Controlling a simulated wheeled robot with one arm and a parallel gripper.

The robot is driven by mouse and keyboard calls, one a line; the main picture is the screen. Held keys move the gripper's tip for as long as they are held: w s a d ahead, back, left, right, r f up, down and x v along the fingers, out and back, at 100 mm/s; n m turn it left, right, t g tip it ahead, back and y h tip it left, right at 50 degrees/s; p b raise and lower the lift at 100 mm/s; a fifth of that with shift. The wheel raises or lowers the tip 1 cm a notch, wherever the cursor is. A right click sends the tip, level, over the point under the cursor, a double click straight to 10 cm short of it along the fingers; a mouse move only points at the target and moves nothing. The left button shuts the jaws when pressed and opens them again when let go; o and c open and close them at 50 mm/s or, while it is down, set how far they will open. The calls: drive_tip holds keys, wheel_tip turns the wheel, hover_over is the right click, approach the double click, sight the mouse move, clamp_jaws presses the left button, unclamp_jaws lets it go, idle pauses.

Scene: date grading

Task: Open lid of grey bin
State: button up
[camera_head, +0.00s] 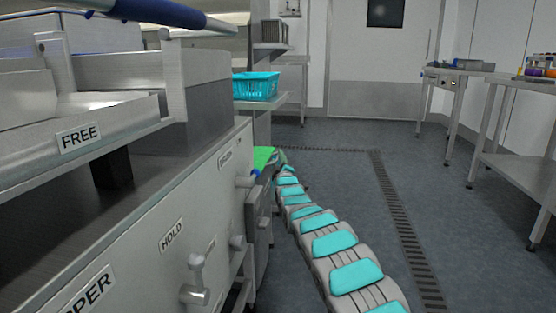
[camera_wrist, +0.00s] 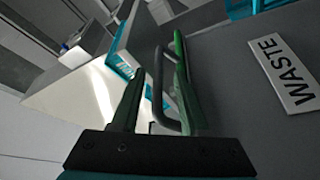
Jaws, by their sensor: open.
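In the wrist view, a grey surface (camera_wrist: 225,75) with a white WASTE label (camera_wrist: 285,72) fills the right side; it appears to be part of the grey bin, but I cannot tell its lid from its body. A dark bar handle (camera_wrist: 159,88) stands out from it. My gripper (camera_wrist: 158,55) is open, with its green fingers on either side of the handle. I cannot tell whether either finger touches it. In the head view, my arm reaches away along the counter, and its gripper end is not clearly seen.
A steel counter with FREE (camera_head: 79,137) and HOLD (camera_head: 171,237) labels and protruding knobs (camera_head: 196,283) runs along the left. A turquoise basket (camera_head: 255,86) sits on a shelf beyond it. Steel tables (camera_head: 510,160) stand at the right. The floor (camera_head: 335,125) between is clear.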

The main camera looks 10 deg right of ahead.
drive_tip(key=shift+w+r, duration=0.2)
drive_tip(key=shift+w, duration=0.25)
drive_tip(key=shift+f, duration=0.1)
clamp_jaws()
idle(1.3)
